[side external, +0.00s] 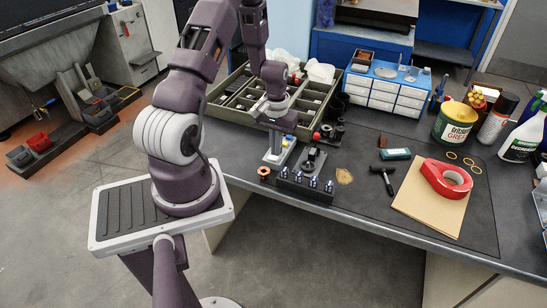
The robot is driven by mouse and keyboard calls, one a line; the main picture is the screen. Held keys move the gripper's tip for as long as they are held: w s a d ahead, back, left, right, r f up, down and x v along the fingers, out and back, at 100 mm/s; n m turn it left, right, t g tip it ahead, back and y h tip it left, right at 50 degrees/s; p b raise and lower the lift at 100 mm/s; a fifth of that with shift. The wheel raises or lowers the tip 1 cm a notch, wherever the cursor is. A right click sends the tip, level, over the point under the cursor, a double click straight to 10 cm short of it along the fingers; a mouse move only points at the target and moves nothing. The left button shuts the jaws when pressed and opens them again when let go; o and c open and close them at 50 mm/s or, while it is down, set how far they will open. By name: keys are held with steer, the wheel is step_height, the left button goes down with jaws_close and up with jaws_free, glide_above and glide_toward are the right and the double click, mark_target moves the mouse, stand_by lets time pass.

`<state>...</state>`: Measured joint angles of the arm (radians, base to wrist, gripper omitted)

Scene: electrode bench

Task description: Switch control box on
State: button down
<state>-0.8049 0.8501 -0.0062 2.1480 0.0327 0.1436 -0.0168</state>
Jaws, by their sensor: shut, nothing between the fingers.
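A small grey box (278,156) with yellow and blue parts, which looks like the control box, sits near the bench's left edge. Its switch is too small and too covered for me to tell its position. My gripper (276,129) is shut and empty, pointing down directly over the back of this box. I cannot tell whether the fingertips touch it.
A black block (304,187) with several shiny round tops stands just in front right. An olive compartment tray (222,113) lies behind my gripper. A white drawer unit (384,91), a black-handled tool (383,178) and red tape (446,178) are to the right.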

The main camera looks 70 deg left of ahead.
steer(key=shift+f, duration=0.95)
stand_by(0.7)
steer(key=shift+r, duration=3.55)
step_height(320, 180, up, 7)
steer(key=m, duration=0.2)
glide_above(276, 158)
steer(key=w+d, duration=0.2)
steer(key=d, duration=0.2)
steer(key=s+d+r+m+t+y, duration=0.1)
steer(key=d+r+m+t, duration=0.15)
steer(key=d+r, duration=0.75)
steer(key=s+d+r+m+t+h, duration=0.1)
steer(key=s+d+r+m+t, duration=0.2)
steer(key=s+d+r, duration=0.5)
steer(key=s+d+m, duration=0.1)
steer(key=s+d, duration=0.2)
steer(key=s, duration=0.1)
steer(key=shift+s+r, duration=0.4)
